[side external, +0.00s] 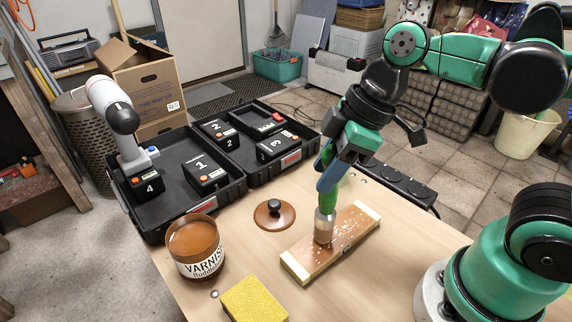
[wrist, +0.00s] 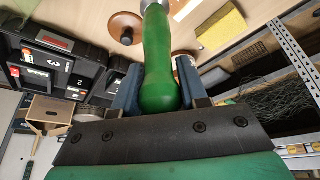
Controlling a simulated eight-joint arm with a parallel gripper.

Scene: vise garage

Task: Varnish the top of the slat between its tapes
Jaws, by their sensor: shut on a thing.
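The slat (side external: 330,243) lies flat on the table, running from lower left to upper right, with a pale tape band at each end. Its top between the tapes is brown with light specks. My gripper (side external: 328,178) is shut on the green handle of a brush (side external: 326,205). The brush points down, and its bristles are at the slat's top near the middle; I cannot tell how firmly they touch. The green handle also shows between the fingers in the wrist view (wrist: 158,60). The open varnish jar (side external: 195,247) stands left of the slat, brown inside.
A brown lid with a black knob (side external: 274,213) lies behind the slat. A yellow sponge (side external: 254,300) lies at the front. A black case (side external: 180,215) with numbered batteries and a drill (side external: 120,120) stands at back left. A black power strip (side external: 400,184) is behind the slat.

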